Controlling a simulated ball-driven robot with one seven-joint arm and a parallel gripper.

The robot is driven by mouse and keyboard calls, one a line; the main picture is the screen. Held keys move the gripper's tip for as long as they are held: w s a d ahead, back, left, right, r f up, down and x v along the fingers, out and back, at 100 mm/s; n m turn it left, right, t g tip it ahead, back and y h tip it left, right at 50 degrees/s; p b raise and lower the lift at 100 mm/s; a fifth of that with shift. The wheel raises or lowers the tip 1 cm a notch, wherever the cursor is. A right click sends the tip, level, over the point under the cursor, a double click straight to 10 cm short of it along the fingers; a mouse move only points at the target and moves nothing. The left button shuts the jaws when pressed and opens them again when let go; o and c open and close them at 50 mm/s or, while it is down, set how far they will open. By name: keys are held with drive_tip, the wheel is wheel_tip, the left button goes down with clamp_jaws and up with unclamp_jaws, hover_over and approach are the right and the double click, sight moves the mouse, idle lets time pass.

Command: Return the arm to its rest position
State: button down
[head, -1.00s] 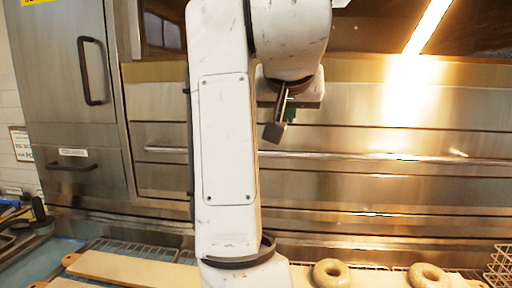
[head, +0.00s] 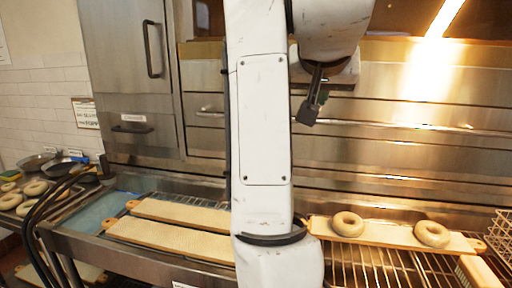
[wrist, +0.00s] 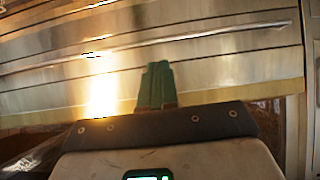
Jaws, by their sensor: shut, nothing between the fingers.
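My gripper (head: 309,110) shows in the head view right of my white arm column, in front of the steel oven front. Its dark fingertip end points down and to the left, well above the boards. In the wrist view, my gripper's green fingers (wrist: 156,86) stand together, shut, with nothing held. Behind them is only the oven front with a bright reflection. My upper arm hides the middle of the head view.
Two bagels (head: 348,224) (head: 432,234) lie on a wooden board (head: 390,236) at right over a wire rack. Empty boards (head: 170,238) lie left. More bagels (head: 36,188) sit on a tray far left. The oven front (head: 400,100) stands behind; a wire basket (head: 502,228) is at the right edge.

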drive_tip(key=d+f+n+g, duration=0.1)
drive_tip(key=d+f, duration=0.2)
drive_tip(key=f, duration=0.8)
drive_tip(key=d+f+g, duration=0.1)
drive_tip(key=d+f, duration=0.2)
drive_tip(key=f, duration=0.9)
drive_tip(key=s+d+f+g, duration=0.1)
drive_tip(key=s+d+f, duration=0.15)
drive_tip(key=f, duration=0.35)
drive_tip(key=s+d+f+n+g, duration=0.1)
drive_tip(key=s+d+f, duration=0.15)
drive_tip(key=f, duration=0.25)
drive_tip(key=s+d+f+g, duration=0.1)
drive_tip(key=s+f, duration=0.3)
drive_tip(key=f, duration=0.2)
drive_tip(key=s+d+f+g+y, duration=0.15)
drive_tip(key=s+d+f, duration=0.25)
drive_tip(key=s+f, duration=0.95)
drive_tip(key=s+f+g+y, duration=0.1)
drive_tip(key=s+f+g, duration=0.2)
drive_tip(key=s, duration=1.6)
wheel_tip(320, 180, down, 3)
drive_tip(key=shift+d+f, duration=0.15)
drive_tip(key=shift+f, duration=0.05)
